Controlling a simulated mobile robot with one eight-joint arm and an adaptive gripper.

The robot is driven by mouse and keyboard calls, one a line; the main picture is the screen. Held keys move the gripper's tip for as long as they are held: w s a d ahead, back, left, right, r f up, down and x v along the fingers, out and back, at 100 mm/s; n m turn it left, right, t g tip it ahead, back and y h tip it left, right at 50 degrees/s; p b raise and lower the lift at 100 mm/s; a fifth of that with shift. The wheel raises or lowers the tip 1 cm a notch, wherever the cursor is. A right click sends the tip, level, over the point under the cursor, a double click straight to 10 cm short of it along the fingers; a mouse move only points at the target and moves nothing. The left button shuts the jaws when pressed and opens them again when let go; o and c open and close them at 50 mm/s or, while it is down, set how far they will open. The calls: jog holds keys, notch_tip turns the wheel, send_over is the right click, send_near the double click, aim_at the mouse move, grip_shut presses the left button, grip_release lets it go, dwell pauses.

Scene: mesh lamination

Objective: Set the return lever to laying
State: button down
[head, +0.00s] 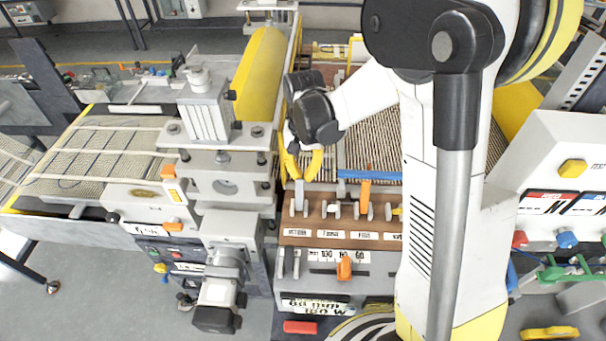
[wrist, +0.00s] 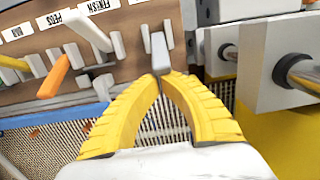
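The return lever (head: 298,196) is a grey lever at the left end of the brown panel (head: 315,206), above the left-most label, which seems to read RETURN. It also shows in the wrist view (wrist: 160,52), pointing toward my gripper. My gripper (head: 299,177) is over this lever with its two yellow fingers curved inward. In the wrist view its fingertips (wrist: 163,76) come together on the lever's end, one on each side. The fingertips partly hide that end. The setting marks for this lever are too small or hidden to read.
A white lever (wrist: 88,32) stands right beside it at the FINISH label, with an orange lever (head: 365,194) farther along. A yellow roller (head: 260,72) and grey press block (head: 222,180) stand close to the left. A slatted mesh bed (head: 372,150) lies behind the panel.

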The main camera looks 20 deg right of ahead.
aim_at(302, 182)
jog(key=s+t, duration=0.1)
jog(key=t, duration=0.1)
jog(key=s+a+r+t+h+b, duration=0.1)
jog(key=s, duration=0.1)
jog(key=shift+a+r+t, duration=0.1)
jog(key=shift+r+t, duration=0.1)
jog(key=shift+t, duration=0.2)
jog(key=s+t, duration=0.1)
jog(key=s+t+h+b, duration=0.1)
jog(key=a+t+h+b, duration=0.1)
jog(key=shift+s+a+r+t, duration=0.1)
jog(key=shift+s+r+t, duration=0.2)
jog(key=shift+s+t, duration=0.1)
jog(key=shift+s+a+f+b, duration=0.1)
jog(key=shift+s+a+b, duration=0.1)
jog(key=shift+s, duration=0.25)
jog(key=shift+s+a+b, duration=0.15)
jog(key=shift+s+b, duration=0.05)
jog(key=shift+s, duration=0.25)
